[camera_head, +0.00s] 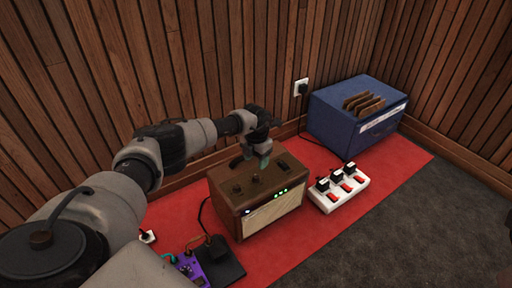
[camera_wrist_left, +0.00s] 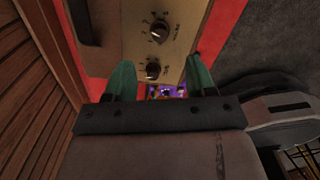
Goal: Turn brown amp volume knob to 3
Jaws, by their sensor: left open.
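The brown amp (camera_head: 224,207) stands on a red mat, with dark knobs on its top and green lights along its front edge. My left gripper (camera_head: 250,162) is above the amp's top with its teal fingers pointing down, open and empty. In the left wrist view the amp's tan control panel (camera_wrist_left: 190,18) shows two black knobs with number marks. The nearer knob (camera_wrist_left: 152,70) lies between the fingers of my left gripper (camera_wrist_left: 159,72) in the picture, with gaps on both sides. The farther knob (camera_wrist_left: 159,29) is beyond the fingertips. The lettering and exact settings are too small to read. My right gripper is not in view.
A purple pedal (camera_head: 190,268) and a dark box (camera_head: 222,260) lie in front left. The wooden wall (camera_head: 230,50) is close behind.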

